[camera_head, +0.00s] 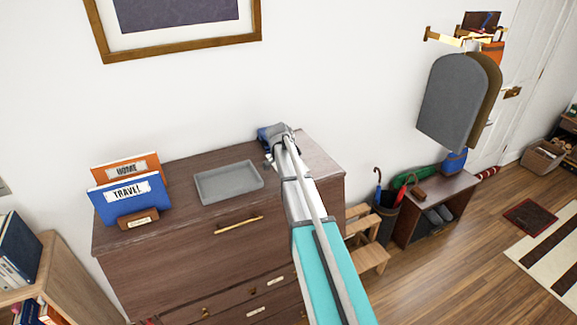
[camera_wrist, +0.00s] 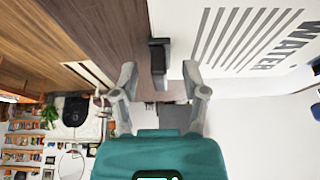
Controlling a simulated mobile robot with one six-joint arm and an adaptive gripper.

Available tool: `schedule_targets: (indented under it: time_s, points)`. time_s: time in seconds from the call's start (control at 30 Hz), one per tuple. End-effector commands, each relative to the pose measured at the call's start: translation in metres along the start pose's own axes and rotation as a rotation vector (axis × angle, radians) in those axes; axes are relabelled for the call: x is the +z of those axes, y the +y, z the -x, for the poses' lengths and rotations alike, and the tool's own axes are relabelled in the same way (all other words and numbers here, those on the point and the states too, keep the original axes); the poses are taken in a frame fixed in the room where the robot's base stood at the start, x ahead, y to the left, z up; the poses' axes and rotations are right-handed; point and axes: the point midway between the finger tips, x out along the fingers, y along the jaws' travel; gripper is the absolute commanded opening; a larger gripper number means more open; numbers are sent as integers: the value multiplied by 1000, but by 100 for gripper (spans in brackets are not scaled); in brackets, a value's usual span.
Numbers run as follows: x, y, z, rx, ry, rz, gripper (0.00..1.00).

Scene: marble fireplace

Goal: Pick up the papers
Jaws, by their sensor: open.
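A large white sheet or folder (camera_wrist: 238,52) with "WATER" and grey stripes fills the upper right of the wrist view. A dark block (camera_wrist: 158,62) sits at its lower left edge, between the fingers. My gripper (camera_wrist: 160,82) is open, with one finger to each side of that block; I cannot tell whether it touches anything. In the head view my gripper (camera_head: 276,152) is over the right end of the dresser top (camera_head: 185,222), next to a blue item (camera_head: 266,132) that the arm partly hides. The "WATER" print does not show there.
A grey tray (camera_head: 228,183) lies mid-dresser. An orange "HOME" folder (camera_head: 130,166) and a blue "TRAVEL" folder (camera_head: 128,195) stand at the left. A wooden step stool (camera_head: 370,258), an umbrella stand (camera_head: 382,220) and a bench (camera_head: 440,195) are at the right.

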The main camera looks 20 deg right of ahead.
Motion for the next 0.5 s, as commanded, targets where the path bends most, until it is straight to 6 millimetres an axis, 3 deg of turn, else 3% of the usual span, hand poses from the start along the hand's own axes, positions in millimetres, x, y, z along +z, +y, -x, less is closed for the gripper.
schedule_targets:
  time_s: [0.13,0.43,0.5]
  points:
    - [0,0,0,0,0,0,55]
    - [0,0,0,0,0,0,0]
    - [0,0,0,0,0,0,0]
